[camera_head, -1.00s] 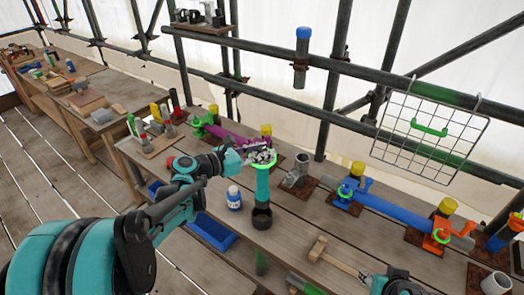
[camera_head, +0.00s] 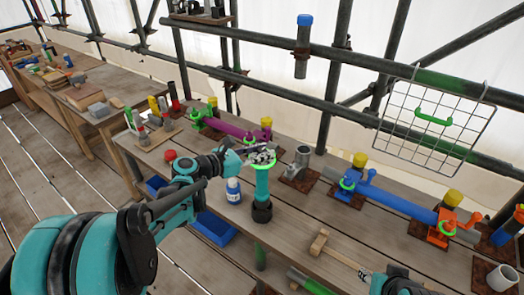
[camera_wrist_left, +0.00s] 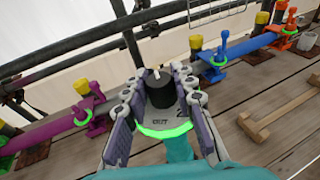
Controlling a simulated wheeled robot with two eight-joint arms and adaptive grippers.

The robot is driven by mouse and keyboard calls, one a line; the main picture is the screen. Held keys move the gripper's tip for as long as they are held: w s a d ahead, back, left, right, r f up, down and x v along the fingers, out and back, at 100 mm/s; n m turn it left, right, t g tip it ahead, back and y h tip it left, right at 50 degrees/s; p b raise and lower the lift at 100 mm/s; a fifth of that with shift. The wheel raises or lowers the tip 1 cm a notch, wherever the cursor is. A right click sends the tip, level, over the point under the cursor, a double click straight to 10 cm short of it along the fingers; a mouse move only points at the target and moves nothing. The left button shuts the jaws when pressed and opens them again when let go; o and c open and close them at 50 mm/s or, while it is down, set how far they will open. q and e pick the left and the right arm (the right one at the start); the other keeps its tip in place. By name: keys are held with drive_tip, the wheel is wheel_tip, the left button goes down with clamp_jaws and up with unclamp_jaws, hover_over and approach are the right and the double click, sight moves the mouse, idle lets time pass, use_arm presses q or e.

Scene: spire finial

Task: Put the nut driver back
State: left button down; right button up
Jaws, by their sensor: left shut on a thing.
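A black cylinder with a pale tip, which I take for the nut driver (camera_wrist_left: 160,92), is upright between the fingers of my left gripper (camera_wrist_left: 158,78) in the left wrist view. Below it is a grey round top (camera_wrist_left: 170,118) with a bright green rim and the marking "OUT". In the head view, my left gripper (camera_head: 262,153) is at the top of an upright teal column (camera_head: 262,183). The column's black foot (camera_head: 262,212) is on the bench. The fingers hide most of the driver there. My right gripper (camera_head: 366,276) is barely visible at the bottom edge; its jaws are unclear.
A white-and-blue bottle (camera_head: 233,191) stands left of the column. A blue bin (camera_head: 213,229) is at the bench's front edge.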

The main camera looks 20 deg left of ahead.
use_arm(q)
drive_tip(key=shift+f+b, duration=2.7)
drive_tip(key=shift+f, duration=0.8)
drive_tip(key=c, duration=0.6)
unclamp_jaws()
drive_tip(key=shift+o, duration=0.2)
drive_tip(key=shift+f, duration=0.15)
drive_tip(key=shift+f+b, duration=0.45)
drive_tip(key=shift+b, duration=0.05)
drive_tip(key=p, duration=0.2)
approach(257, 172)
drive_tip(key=x, duration=0.3)
drive_tip(key=shift+f, duration=0.1)
